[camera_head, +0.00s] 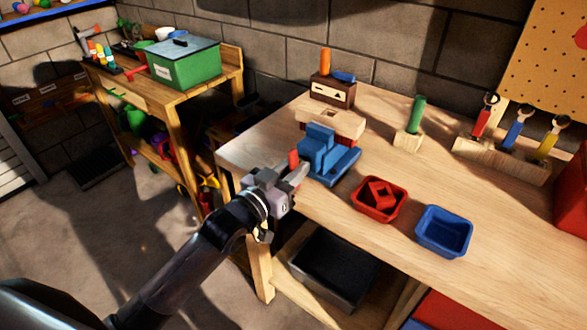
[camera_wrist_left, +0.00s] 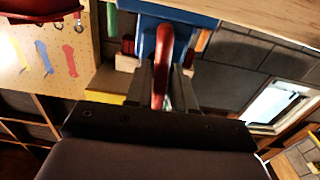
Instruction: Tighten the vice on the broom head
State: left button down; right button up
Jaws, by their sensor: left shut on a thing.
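The blue vice (camera_head: 322,158) stands at the left front edge of the workbench, with its red handle (camera_head: 293,160) facing the edge. A pale wooden block with a square hole, seemingly the broom head (camera_head: 343,123), sits at the far side of the vice; whether the jaws touch it is unclear. My left gripper (camera_head: 298,175) is at the handle. In the left wrist view the red handle (camera_wrist_left: 162,62) lies between the fingers, which are shut on it, with the blue vice (camera_wrist_left: 180,22) right beyond. My right gripper is in neither view.
A red tray (camera_head: 362,207) with red pieces and an empty blue tray (camera_head: 444,248) stand right of the vice. Behind are a brown block (camera_head: 332,95), a green-handled block (camera_head: 415,115) and a tool rack (camera_head: 500,158). Bare benchtop lies between.

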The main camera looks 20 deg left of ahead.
pick_arm(q)
jog(key=shift+s+f, duration=0.1)
jog(key=shift+f, duration=0.15)
jog(key=c, duration=1.1)
grip_release()
jog(key=shift+s+r, duration=0.1)
jog(key=shift+r, duration=0.1)
jog(key=shift+a, duration=0.1)
jog(key=shift+b+v, duration=0.35)
jog(key=shift+v, duration=3.2)
